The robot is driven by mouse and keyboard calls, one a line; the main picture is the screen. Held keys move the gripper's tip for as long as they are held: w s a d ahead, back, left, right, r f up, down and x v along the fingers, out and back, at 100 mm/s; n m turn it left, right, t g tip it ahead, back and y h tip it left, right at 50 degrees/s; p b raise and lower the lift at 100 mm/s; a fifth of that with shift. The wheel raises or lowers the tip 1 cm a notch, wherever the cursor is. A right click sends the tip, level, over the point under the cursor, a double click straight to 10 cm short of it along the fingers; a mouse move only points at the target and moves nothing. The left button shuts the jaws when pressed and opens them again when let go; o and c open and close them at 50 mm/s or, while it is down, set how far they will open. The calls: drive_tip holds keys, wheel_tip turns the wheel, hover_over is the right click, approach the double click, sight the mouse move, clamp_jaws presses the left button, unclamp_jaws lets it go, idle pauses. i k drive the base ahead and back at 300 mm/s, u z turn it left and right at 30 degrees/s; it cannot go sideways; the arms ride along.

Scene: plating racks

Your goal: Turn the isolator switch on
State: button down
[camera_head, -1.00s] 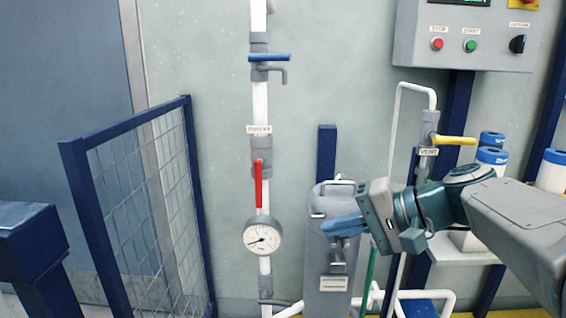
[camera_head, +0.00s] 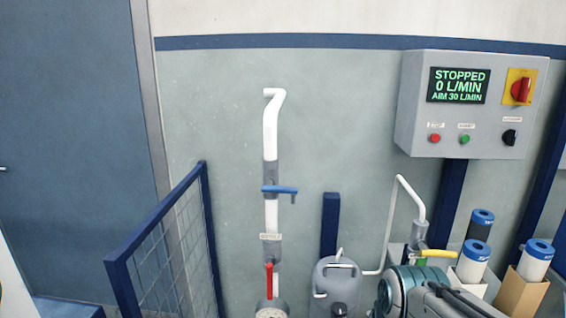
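The isolator switch (camera_head: 521,90) is a red rotary knob on a yellow plate, at the upper right of the grey control box (camera_head: 477,120) on the wall. Its exact angle is hard to read at this size. My gripper's fingers are not visible; only my wrist and arm show at the bottom right, well below and left of the switch. Nothing touches the switch. The box's display (camera_head: 458,86) reads STOPPED, 0 L/MIN, AIM 30 L/MIN.
Below the display are a red button (camera_head: 434,138), a green button (camera_head: 464,139) and a black knob (camera_head: 509,137). A yellow-handled valve (camera_head: 438,253) and blue-topped cylinders (camera_head: 536,262) stand below the box. A mesh guard (camera_head: 180,270) stands left. Space before the box looks clear.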

sight(520, 90)
drive_tip(key=k, duration=1.3)
drive_tip(key=z, duration=0.75)
drive_tip(key=i, duration=0.55)
drive_tip(key=z, duration=0.85)
drive_tip(key=i, duration=0.7)
drive_tip(key=u, duration=0.5)
drive_tip(key=i, duration=0.65)
drive_tip(key=u, duration=0.6)
